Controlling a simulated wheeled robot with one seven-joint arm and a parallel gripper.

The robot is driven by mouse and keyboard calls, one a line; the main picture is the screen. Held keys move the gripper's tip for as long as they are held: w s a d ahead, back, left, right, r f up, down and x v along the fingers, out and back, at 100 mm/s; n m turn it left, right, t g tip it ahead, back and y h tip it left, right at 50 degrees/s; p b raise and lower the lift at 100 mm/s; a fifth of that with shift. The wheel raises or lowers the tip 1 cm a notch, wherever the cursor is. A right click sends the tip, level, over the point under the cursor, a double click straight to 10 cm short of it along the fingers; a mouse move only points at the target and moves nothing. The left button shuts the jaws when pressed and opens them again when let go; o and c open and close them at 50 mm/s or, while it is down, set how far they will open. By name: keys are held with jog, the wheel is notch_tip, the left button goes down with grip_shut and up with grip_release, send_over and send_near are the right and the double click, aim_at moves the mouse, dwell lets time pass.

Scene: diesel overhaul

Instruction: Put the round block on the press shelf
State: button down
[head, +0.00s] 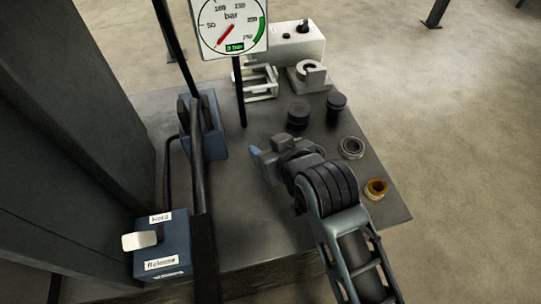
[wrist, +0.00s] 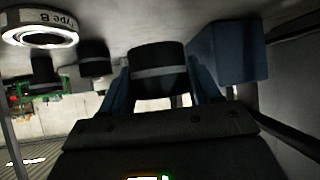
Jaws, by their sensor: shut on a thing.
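My gripper (head: 266,160) is low over the middle of the bench in the head view. In the wrist view its two blue fingers are shut on a round block (wrist: 158,70), a dark cylinder with a grey band, held between them. In the head view I cannot make out this held block behind my gripper. Two other dark round blocks stand on the bench to the right of and behind my gripper, one shorter (head: 298,113) and one with a knob-like top (head: 336,106). I cannot make out the press shelf for certain in either view.
A blue pump body (head: 210,140) stands left of my gripper, by the gauge (head: 230,27). A Hold/Release lever box (head: 162,243) is at front left. A steel ring (head: 352,148) and a brass ring (head: 376,189) lie at right. Pale fixtures (head: 308,76) stand at the back.

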jog(key=shift+a+f, duration=0.1)
jog(key=shift+f, duration=1.8)
jog(key=shift+f, duration=0.2)
jog(key=shift+c, duration=1.1)
grip_release()
jog(key=shift+f, duration=0.1)
jog(key=shift+s+r, duration=0.2)
jog(key=shift+r, duration=0.05)
jog(key=v, duration=1.1)
jog(key=shift+d+r, duration=0.2)
jog(key=shift+d, duration=0.1)
jog(key=shift+s, duration=0.15)
